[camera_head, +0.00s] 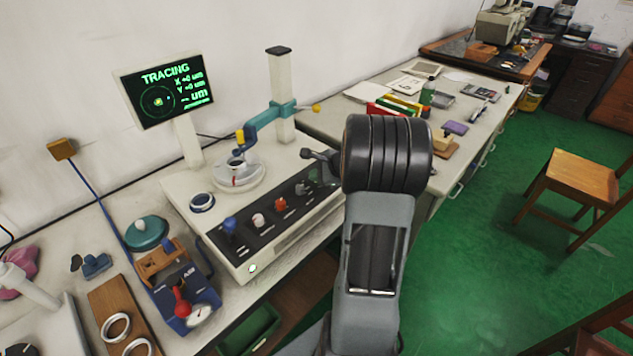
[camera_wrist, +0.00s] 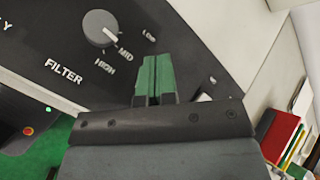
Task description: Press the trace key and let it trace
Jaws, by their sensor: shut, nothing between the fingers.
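The roundness tester (camera_head: 185,190) stands on the bench, and its screen (camera_head: 165,88) reads TRACING, with X and Y at +0 um and dashes for the result. A ring (camera_head: 237,167) sits on the round turntable (camera_head: 240,180) under the stylus arm (camera_head: 258,122). My gripper (camera_head: 320,178) is shut and empty at the right end of the dark control panel (camera_head: 265,222). In the wrist view its green fingertips (camera_wrist: 155,75) are just below the FILTER knob (camera_wrist: 100,28). I cannot make out the trace key; my gripper may hide it. Contact with the panel is unclear.
Another ring (camera_head: 202,202) lies at the tester's left. A blue device (camera_head: 185,295) and a wooden board with rings (camera_head: 120,310) are at the front left. Books (camera_head: 395,108) lie on the bench to the right. A wooden chair (camera_head: 580,185) stands on the green floor.

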